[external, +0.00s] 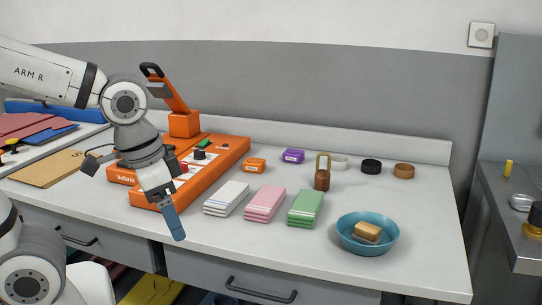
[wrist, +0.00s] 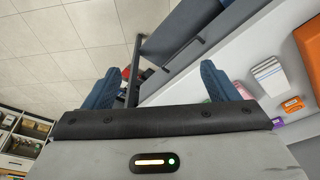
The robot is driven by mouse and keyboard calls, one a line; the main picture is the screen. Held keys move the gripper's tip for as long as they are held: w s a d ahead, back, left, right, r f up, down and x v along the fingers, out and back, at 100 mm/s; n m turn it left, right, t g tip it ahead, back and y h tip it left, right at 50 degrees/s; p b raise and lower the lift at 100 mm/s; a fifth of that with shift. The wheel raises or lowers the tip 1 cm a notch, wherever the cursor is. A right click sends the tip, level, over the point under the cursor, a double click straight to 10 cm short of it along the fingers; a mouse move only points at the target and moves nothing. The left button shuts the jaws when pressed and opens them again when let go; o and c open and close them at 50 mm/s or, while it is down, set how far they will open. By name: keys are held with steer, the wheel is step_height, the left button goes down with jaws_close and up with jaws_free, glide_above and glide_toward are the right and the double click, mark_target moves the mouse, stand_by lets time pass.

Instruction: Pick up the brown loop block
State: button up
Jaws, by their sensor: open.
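The brown loop block (external: 322,180) stands upright on the white counter (external: 405,205), right of centre in the external view. It has a brown body with a tan loop on top. My gripper (external: 176,225) points down at the counter's front edge, well to the left of the block and apart from it. In the wrist view my gripper (wrist: 158,85) shows two blue fingers spread wide with nothing between them. I cannot make out the brown loop block in the wrist view.
Folded white (external: 226,198), pink (external: 265,203) and green (external: 305,208) cloths lie between my gripper and the block. A teal bowl (external: 346,234) holds a tan sponge (external: 367,232). Black (external: 371,166) and brown (external: 404,171) round pieces sit right of the block. An orange machine (external: 232,153) stands left.

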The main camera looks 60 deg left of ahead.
steer(key=w+a+r+p, duration=0.2)
steer(key=w+r, duration=0.3)
steer(key=w, duration=0.6)
steer(key=t+p, duration=0.2)
steer(key=p, duration=0.4)
glide_above(322, 172)
steer(key=s, duration=0.3)
step_height(322, 172, down, 12)
steer(key=f, duration=0.1)
steer(key=shift+p+x, duration=1.3)
steer(key=shift+x, duration=1.85)
steer(key=shift+w+r, duration=0.1)
steer(key=c, duration=1)
steer(key=shift+c, duration=0.5)
